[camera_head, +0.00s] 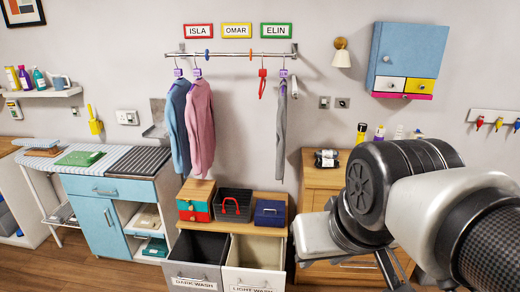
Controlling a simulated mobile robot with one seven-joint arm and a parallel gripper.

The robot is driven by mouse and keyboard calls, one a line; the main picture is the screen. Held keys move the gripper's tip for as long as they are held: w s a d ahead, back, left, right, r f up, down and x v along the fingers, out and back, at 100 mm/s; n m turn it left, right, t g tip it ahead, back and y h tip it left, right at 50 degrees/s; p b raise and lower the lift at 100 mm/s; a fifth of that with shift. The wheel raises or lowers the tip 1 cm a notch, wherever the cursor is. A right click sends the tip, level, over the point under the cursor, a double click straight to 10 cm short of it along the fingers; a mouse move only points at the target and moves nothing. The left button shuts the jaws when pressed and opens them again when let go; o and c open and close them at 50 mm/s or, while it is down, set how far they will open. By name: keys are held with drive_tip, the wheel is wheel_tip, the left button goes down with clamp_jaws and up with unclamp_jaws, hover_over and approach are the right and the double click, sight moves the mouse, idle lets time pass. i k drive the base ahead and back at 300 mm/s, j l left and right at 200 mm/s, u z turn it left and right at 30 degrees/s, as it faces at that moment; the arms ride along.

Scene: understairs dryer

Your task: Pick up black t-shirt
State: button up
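I cannot make out a thing that is clearly a black t-shirt. My arm fills the right side, in front of the wooden drawer unit. Thin dark parts show low beneath my arm, perhaps my gripper, but its fingers are not clear. I see nothing held.
A blue shirt (178,125) and a pink shirt (199,125) hang at the rail's left. The light wash bin (252,282) stands right of the dark one, with small boxes behind. A blue cabinet (105,222) stands left. Wooden floor shows at lower left.

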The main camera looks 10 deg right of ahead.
sight(323, 164)
drive_tip(key=i+l, duration=0.25)
drive_tip(key=i+l+u, duration=0.1)
drive_tip(key=i+l, duration=0.15)
drive_tip(key=l, duration=0.2)
drive_tip(key=i+l, duration=0.2)
drive_tip(key=l, duration=0.2)
drive_tip(key=i+l+u, duration=0.1)
drive_tip(key=i+l, duration=0.35)
drive_tip(key=l, duration=0.3)
drive_tip(key=i+l+u, duration=0.1)
drive_tip(key=i+l, duration=0.15)
drive_tip(key=l, duration=0.15)
drive_tip(key=i+l, duration=0.2)
drive_tip(key=l, duration=0.2)
